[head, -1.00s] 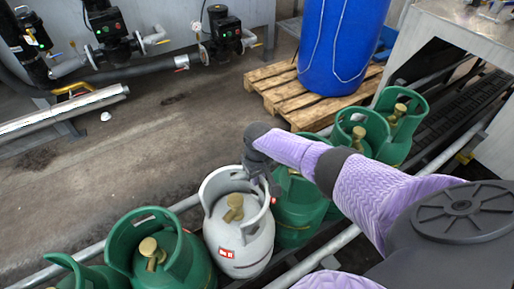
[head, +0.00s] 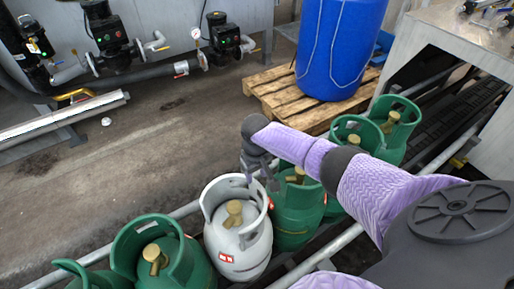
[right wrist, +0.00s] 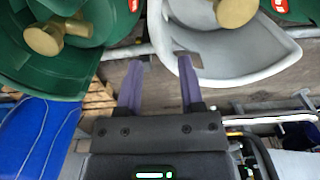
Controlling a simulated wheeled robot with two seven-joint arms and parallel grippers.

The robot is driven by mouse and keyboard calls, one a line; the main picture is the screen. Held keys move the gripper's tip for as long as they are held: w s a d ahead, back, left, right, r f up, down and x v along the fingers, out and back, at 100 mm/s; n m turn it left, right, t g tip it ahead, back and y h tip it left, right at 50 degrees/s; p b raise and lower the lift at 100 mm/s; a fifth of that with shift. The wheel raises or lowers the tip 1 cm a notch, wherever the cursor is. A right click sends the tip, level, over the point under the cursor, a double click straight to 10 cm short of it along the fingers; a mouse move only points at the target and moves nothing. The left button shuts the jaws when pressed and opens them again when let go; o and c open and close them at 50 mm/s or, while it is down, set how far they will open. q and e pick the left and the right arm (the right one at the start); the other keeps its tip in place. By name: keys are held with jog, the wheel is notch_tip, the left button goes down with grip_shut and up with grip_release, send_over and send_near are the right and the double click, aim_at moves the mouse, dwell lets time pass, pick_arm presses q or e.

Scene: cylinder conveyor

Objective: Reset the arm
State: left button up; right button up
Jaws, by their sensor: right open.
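My right gripper (head: 257,176) hangs at the far right edge of the grey gas cylinder (head: 237,245), between it and a green cylinder (head: 296,218). In the right wrist view its two purple fingers (right wrist: 158,82) are apart with nothing between them. The right finger overlaps the collar of the grey cylinder (right wrist: 235,68) in that view; I cannot tell whether they touch. The green cylinder (right wrist: 75,68) shows at the left there. My right arm reaches in from the right, partly hiding the green cylinders behind. My left gripper is not in view.
More green cylinders (head: 180,255) stand in the row along the conveyor rails (head: 330,248). A blue drum (head: 340,50) stands on a wooden pallet (head: 277,90) at the back. Pumps and pipes (head: 118,45) line the far wall.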

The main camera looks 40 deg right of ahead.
notch_tip(320, 180, up, 4)
jog(key=shift+r+p, duration=0.1)
jog(key=shift+p, duration=0.45)
